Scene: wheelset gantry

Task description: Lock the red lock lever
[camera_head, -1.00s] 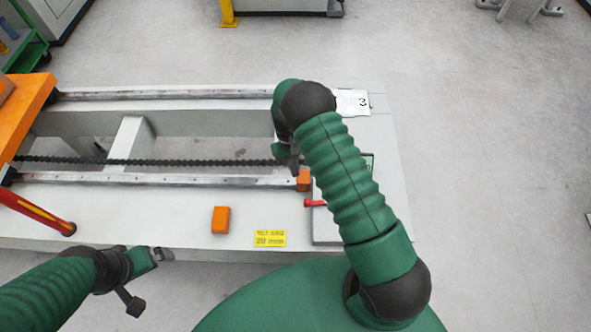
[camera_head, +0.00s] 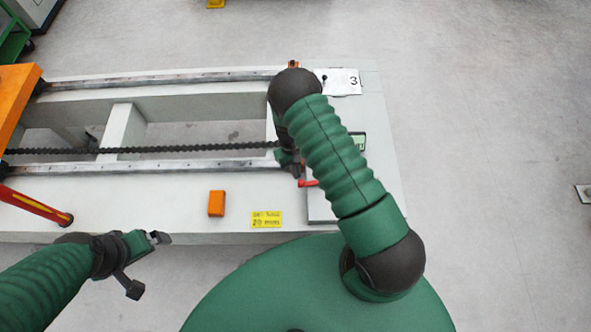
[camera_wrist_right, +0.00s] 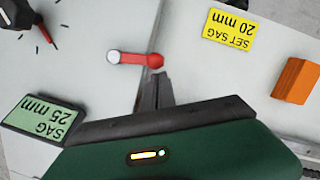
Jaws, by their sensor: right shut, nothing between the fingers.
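The red lock lever (camera_head: 308,183) sticks out at the left edge of the grey panel on the gantry's near right, partly hidden by my right arm. In the right wrist view the lever (camera_wrist_right: 134,58) lies across the picture, with a pale round pivot at its left end and a red knob at its right end. My right gripper (camera_wrist_right: 155,78) is shut and empty, its tips just beside the knob; whether they touch it I cannot tell. My left gripper (camera_head: 160,238) is off the gantry's front edge, holding nothing I can see; its jaw gap is unclear.
A display (camera_wrist_right: 42,118) reads SAG 25 mm. A yellow label (camera_wrist_right: 230,36) reads SET SAG 20 mm. An orange block (camera_head: 216,203) sits on the near beam. A red-orange bar (camera_head: 38,206) and a dark chain (camera_head: 185,149) lie to the left.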

